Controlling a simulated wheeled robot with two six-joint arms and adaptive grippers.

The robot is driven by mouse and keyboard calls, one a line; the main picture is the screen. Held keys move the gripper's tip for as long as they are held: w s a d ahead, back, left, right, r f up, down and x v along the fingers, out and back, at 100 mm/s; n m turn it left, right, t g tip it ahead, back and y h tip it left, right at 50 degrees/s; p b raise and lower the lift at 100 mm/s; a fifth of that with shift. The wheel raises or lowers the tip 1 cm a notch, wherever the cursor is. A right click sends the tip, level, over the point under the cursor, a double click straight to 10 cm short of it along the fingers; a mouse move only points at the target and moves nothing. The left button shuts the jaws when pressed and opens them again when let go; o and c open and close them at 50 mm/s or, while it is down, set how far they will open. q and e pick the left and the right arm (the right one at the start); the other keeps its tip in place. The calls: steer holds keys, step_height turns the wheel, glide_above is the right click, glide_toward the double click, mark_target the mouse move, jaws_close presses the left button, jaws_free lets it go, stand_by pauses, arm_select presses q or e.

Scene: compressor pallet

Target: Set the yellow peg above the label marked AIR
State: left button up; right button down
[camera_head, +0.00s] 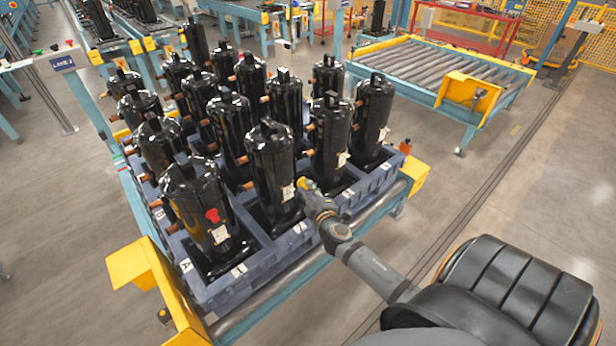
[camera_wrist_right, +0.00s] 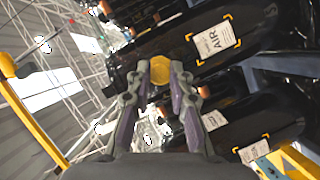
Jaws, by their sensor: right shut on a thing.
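The yellow peg (camera_wrist_right: 160,70) is held between the fingertips of my right gripper (camera_wrist_right: 159,84), which is shut on it. In the head view the peg (camera_head: 302,183) and my right gripper (camera_head: 308,189) are just right of a front-row black compressor (camera_head: 272,165). The label marked AIR (camera_wrist_right: 214,39) is white with orange corner marks. In the wrist view it appears turned on its side, up and right of the peg, with a gap between. In the head view a white label (camera_head: 288,192), too small to read, is on that compressor. My left gripper is not in view.
Several black compressors with copper stubs stand in a blue-grey pallet (camera_head: 232,290) on a roller conveyor. Yellow brackets (camera_head: 150,272) mark the conveyor corners. An empty roller table (camera_head: 440,68) stands behind; the floor right is clear.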

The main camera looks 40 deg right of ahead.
mark_target(299, 184)
steer(key=shift+w+a, duration=0.2)
steer(key=shift+w, duration=0.05)
steer(key=shift+b, duration=0.35)
steer(key=shift+w, duration=0.25)
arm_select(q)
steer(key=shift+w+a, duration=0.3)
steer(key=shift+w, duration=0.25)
arm_select(e)
steer(key=shift+w+a, duration=0.15)
steer(key=shift+w, duration=2.3)
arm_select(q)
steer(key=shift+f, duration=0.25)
arm_select(e)
steer(key=shift+w, duration=0.7)
